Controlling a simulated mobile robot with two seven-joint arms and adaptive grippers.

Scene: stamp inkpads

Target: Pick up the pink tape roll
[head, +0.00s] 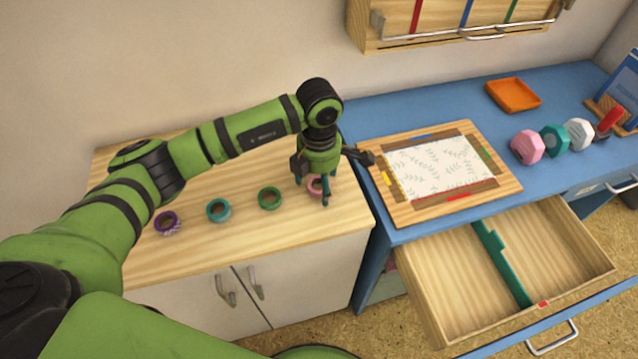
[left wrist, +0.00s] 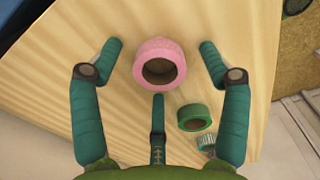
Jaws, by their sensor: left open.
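The pink tape roll (head: 315,186) sits on the wooden cabinet top near its right end, partly hidden behind my left gripper in the head view. In the left wrist view the pink tape roll (left wrist: 160,64) lies flat with its hole showing, between the spread fingers. My left gripper (head: 322,192) points down over the roll. In the left wrist view the left gripper (left wrist: 160,75) is open, with fingers on both sides of the roll and one below it. The fingers look apart from the roll. My right gripper is not in view.
A green roll (head: 270,198), a teal one (head: 219,210) and a purple one (head: 166,222) lie in a row to the left. A wooden framed board (head: 510,187) lies on the blue desk to the right. An open drawer (head: 420,308) juts out below it.

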